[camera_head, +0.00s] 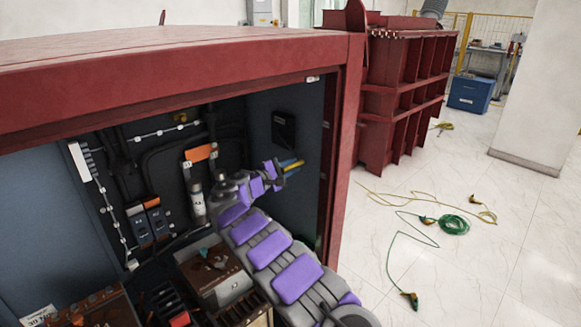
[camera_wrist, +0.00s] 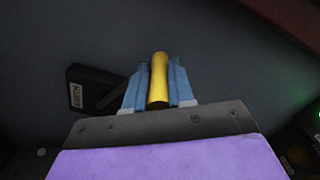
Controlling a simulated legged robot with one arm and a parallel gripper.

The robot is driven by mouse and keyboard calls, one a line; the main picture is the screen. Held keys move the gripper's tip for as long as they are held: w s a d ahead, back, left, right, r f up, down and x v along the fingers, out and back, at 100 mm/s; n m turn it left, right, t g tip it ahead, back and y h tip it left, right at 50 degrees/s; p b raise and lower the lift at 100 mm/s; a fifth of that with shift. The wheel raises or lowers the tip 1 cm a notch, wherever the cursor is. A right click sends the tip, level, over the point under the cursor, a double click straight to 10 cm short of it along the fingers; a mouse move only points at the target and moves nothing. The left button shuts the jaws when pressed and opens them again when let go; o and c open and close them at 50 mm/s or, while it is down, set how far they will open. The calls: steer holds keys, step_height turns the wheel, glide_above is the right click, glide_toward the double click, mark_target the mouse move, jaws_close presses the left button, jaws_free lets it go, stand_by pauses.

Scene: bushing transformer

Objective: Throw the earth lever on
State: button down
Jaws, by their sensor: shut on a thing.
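The earth lever is a yellow handle (camera_wrist: 158,78) in the wrist view, standing between the blue fingers of my gripper (camera_wrist: 160,92). The fingers are shut on it from both sides. In the head view my gripper (camera_head: 291,167) is inside the red cabinet, near its right inner wall, and the yellow of the handle shows between the blue fingers. The lever's base is hidden behind my gripper.
The red cabinet frame (camera_head: 343,130) borders my arm on the right and above. An orange-topped switch (camera_head: 200,153) and other devices (camera_head: 148,220) are on the back panel. Boxes (camera_head: 213,270) stand below my arm. Cables (camera_head: 453,224) lie on the floor outside.

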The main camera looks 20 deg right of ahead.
steer(key=shift+f, duration=0.25)
steer(key=c, duration=1)
jaws_free()
steer(key=shift+w, duration=0.15)
steer(key=shift+o, duration=0.2)
steer(key=p+v, duration=0.3)
steer(key=v, duration=1.4)
steer(key=shift+a, duration=0.25)
